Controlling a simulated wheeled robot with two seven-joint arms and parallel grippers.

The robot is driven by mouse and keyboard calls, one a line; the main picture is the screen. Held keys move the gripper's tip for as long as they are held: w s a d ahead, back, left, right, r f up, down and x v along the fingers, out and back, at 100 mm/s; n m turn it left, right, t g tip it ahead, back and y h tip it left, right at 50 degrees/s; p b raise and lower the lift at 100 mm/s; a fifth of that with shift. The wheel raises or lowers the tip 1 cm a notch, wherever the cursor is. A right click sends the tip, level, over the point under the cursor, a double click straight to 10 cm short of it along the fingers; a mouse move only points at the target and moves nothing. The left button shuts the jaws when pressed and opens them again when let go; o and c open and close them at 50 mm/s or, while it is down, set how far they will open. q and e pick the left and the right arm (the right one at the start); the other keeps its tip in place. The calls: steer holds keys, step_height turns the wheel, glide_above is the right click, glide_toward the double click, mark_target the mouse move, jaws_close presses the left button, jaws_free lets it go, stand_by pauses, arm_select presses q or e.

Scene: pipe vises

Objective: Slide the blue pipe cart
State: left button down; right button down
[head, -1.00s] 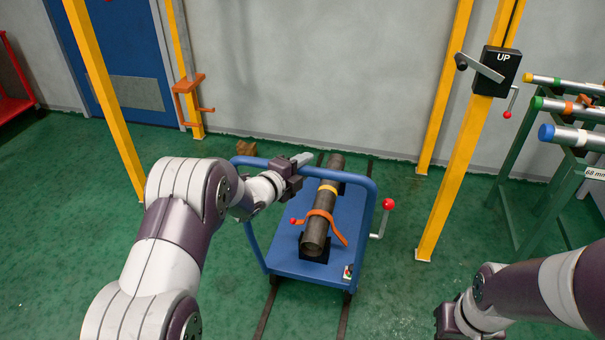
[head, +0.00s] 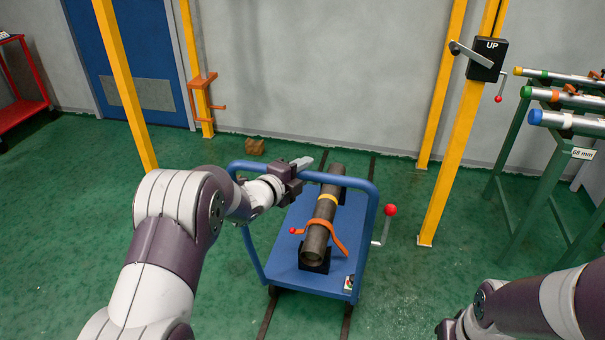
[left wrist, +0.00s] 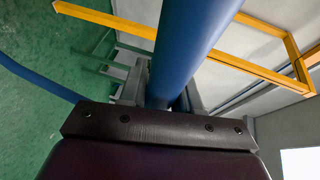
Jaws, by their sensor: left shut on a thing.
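The blue pipe cart (head: 311,280) stands on floor rails in the middle of the head view. It carries a dark pipe (head: 320,226) with a yellow band, resting on black supports with an orange strap (head: 328,228) over it. My left gripper (head: 300,164) is shut on the cart's blue handle bar at its upper left. In the left wrist view the blue bar (left wrist: 190,45) runs between the fingers. My right gripper (head: 447,328) is at the bottom right, away from the cart; its fingers cannot be made out.
A red-knobbed lever (head: 390,211) sticks out at the cart's right side. Yellow posts (head: 455,150) stand to the right, one with a crank box marked UP (head: 487,60). A green rack (head: 535,170) holds pipes at far right. A wooden block (head: 255,147) lies by the wall.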

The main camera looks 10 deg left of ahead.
arm_select(q)
steer(key=shift+s+f, duration=0.1)
steer(key=shift+f, duration=0.3)
steer(key=c, duration=0.9)
jaws_free()
steer(key=shift+s, duration=0.1)
steer(key=shift+r, duration=0.25)
steer(key=v, duration=1.2)
steer(key=shift+s+a+r+p, duration=0.1)
steer(key=shift+s+r+p, duration=0.05)
steer(key=shift+s+p, duration=0.2)
